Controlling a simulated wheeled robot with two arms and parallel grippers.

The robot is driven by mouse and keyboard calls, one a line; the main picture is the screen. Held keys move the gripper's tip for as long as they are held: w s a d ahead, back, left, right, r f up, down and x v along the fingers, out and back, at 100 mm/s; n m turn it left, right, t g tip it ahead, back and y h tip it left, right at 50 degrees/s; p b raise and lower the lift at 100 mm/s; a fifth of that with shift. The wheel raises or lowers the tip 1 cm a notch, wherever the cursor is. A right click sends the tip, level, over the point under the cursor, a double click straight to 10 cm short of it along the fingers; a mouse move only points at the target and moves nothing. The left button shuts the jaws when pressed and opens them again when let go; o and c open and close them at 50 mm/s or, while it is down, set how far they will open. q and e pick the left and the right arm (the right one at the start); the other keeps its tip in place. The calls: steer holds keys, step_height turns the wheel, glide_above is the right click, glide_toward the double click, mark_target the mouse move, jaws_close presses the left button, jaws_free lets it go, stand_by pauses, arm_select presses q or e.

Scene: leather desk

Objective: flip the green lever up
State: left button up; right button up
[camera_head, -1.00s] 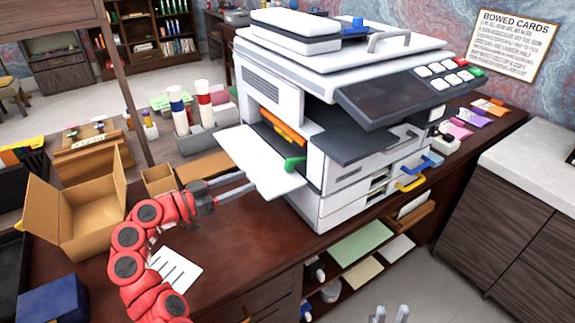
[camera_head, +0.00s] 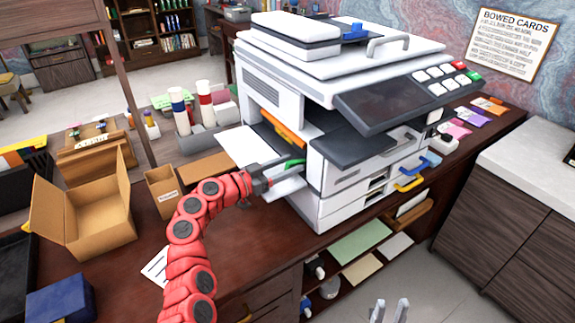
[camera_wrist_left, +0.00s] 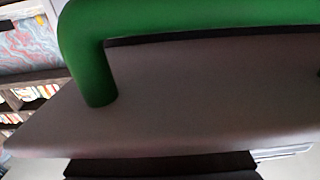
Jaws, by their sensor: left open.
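The green lever (camera_head: 292,163) is inside the open left side of the white printer (camera_head: 335,175), below an orange part. It looks like a rounded bar. In the left wrist view the lever (camera_wrist_left: 90,60) is large and close across the top, with one end bending down to a grey surface. My left gripper (camera_head: 285,178) is open at the printer's side opening, just below and in front of the lever. Whether its fingers touch the lever cannot be told. My right gripper (camera_head: 389,312) is open and empty at the bottom edge, away from the printer.
The printer's white side flap (camera_head: 238,145) is folded out behind my left gripper. An orange part (camera_head: 290,134) is above the lever. An open cardboard box (camera_head: 95,215) and a smaller one (camera_head: 162,188) stand left on the desk. Bare desk lies in front of the printer.

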arm_select(q)
steer(key=shift+c, duration=0.2)
jaws_close()
stand_by(1.1)
